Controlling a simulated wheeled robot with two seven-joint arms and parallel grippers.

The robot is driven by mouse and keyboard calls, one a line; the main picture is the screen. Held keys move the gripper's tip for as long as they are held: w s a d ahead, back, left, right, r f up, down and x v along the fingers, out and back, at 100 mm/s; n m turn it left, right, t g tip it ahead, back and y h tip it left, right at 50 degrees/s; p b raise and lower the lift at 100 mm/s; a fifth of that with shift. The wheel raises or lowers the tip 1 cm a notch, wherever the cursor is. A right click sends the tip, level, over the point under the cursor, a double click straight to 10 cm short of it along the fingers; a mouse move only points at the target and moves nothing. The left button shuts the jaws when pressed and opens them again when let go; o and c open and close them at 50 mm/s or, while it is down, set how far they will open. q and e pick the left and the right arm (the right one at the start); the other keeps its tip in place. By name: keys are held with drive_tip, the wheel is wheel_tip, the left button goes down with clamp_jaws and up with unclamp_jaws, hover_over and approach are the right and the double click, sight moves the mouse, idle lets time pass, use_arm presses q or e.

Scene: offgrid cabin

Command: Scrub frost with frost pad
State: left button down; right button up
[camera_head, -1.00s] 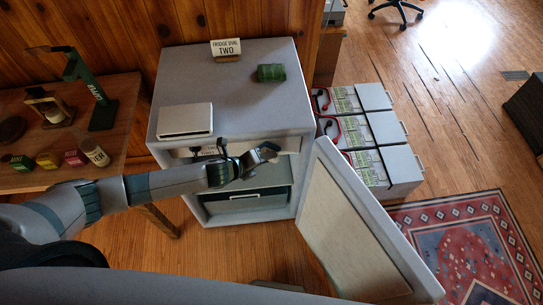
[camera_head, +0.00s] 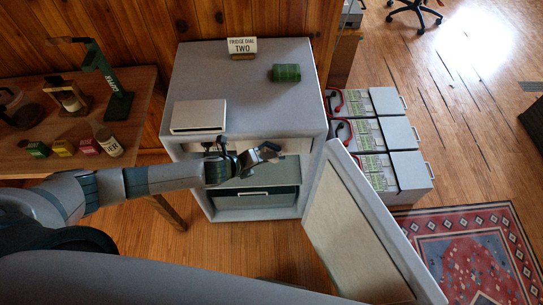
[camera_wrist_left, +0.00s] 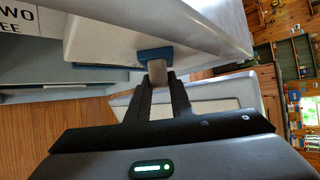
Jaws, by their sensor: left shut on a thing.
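My left gripper (camera_head: 264,152) is in front of the open upper part of the grey fridge (camera_head: 250,90). In the left wrist view its fingers (camera_wrist_left: 157,84) are shut on the grey grip of the frost pad, whose blue body (camera_wrist_left: 155,54) is at the fingertips. The pad is up against or very near a whitish surface (camera_wrist_left: 105,40), which looks like the frosted freezer box; I cannot tell whether they touch. In the head view the arm and gripper largely hide the pad. My right gripper is out of view.
The fridge door (camera_head: 350,225) hangs open to the right. A drawer (camera_head: 255,200) is in the lower fridge. A white box (camera_head: 198,116), a green bundle (camera_head: 286,73) and a sign (camera_head: 242,46) are on top. Batteries (camera_head: 375,135) stand right; a wooden table (camera_head: 135,95) stands left.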

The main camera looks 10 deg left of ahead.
use_arm(q)
drive_tip(key=shift+a, duration=0.3)
drive_tip(key=shift+s+a+p, duration=0.15)
drive_tip(key=shift+s+a, duration=0.15)
drive_tip(key=shift+a, duration=0.5)
drive_tip(key=shift+s+a+p, duration=0.15)
drive_tip(key=shift+s+a, duration=0.15)
drive_tip(key=shift+a, duration=0.45)
drive_tip(key=shift+s, duration=0.1)
drive_tip(key=shift+s+d, duration=0.3)
drive_tip(key=shift+s, duration=0.65)
drive_tip(key=shift+s+d, duration=0.25)
drive_tip(key=shift+s, duration=0.65)
drive_tip(key=shift+s+d, duration=0.3)
drive_tip(key=shift+s, duration=0.65)
drive_tip(key=shift+s, duration=0.1)
drive_tip(key=shift+s+d, duration=0.25)
drive_tip(key=shift+s, duration=0.45)
drive_tip(key=shift+s+d, duration=0.2)
drive_tip(key=shift+s, duration=0.45)
